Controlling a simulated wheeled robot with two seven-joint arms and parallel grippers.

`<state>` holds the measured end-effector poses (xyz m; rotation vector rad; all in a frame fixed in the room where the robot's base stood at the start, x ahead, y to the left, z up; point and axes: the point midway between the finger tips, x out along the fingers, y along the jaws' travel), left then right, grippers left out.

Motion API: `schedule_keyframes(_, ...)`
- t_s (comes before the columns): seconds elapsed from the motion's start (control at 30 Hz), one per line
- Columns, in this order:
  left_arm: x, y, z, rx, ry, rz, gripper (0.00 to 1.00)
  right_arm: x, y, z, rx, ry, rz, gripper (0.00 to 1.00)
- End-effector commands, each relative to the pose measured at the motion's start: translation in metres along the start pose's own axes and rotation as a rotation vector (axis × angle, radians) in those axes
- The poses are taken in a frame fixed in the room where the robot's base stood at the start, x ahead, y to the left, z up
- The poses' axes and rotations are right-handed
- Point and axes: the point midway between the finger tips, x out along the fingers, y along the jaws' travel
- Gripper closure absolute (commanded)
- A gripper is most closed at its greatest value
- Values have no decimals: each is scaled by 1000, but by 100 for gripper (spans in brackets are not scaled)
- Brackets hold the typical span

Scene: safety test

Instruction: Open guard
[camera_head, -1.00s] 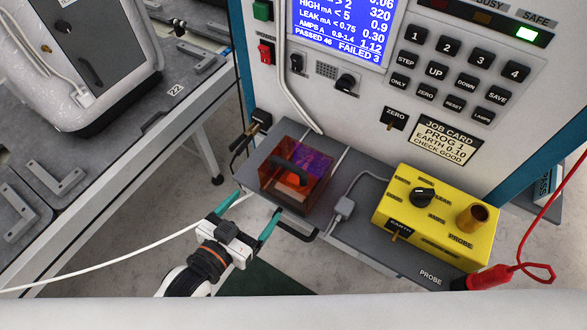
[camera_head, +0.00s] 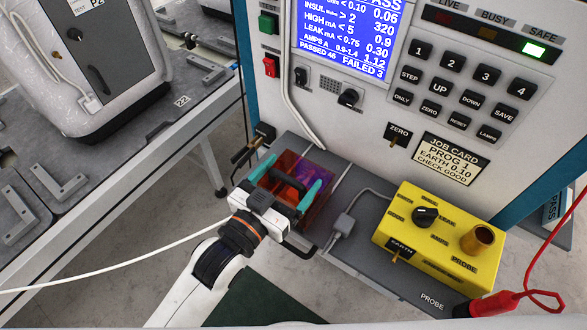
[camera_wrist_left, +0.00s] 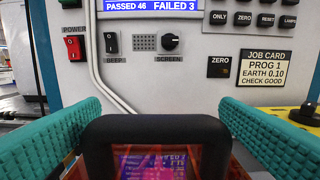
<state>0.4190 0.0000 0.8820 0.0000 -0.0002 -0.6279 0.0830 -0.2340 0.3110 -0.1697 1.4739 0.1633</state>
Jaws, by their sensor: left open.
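The guard (camera_head: 292,163) is a see-through orange-red box cover on the grey shelf in front of the tester. It looks shut. Its black handle (camera_wrist_left: 155,128) fills the lower middle of the left wrist view as an arch. My left gripper (camera_head: 297,170) is open over the guard, with one teal finger on each side of the handle. In the wrist view both fingers stand apart from the handle, with gaps on both sides. The gripper body hides part of the guard and handle in the head view. My right gripper is not in view.
A yellow box (camera_head: 436,236) with a black knob stands right of the guard, beside a grey cable and plug (camera_head: 343,226). A red probe (camera_head: 492,305) lies at the shelf's right end. The tester panel (camera_head: 375,125) rises close behind. The SAFE lamp (camera_head: 535,49) is lit green.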

Motion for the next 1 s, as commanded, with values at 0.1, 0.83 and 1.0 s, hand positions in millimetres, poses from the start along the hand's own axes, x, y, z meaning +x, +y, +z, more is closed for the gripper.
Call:
schedule_keyframes(0.1, 12, 0, 1, 0, -1, -1, 15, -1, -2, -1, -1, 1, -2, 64)
schedule_keyframes(0.83, 17, -1, 0, -2, 1, -2, 64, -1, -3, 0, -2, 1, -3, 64)
schedule_keyframes(1.0, 36, -1, 3, -4, -2, -2, 64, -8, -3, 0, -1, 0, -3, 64)
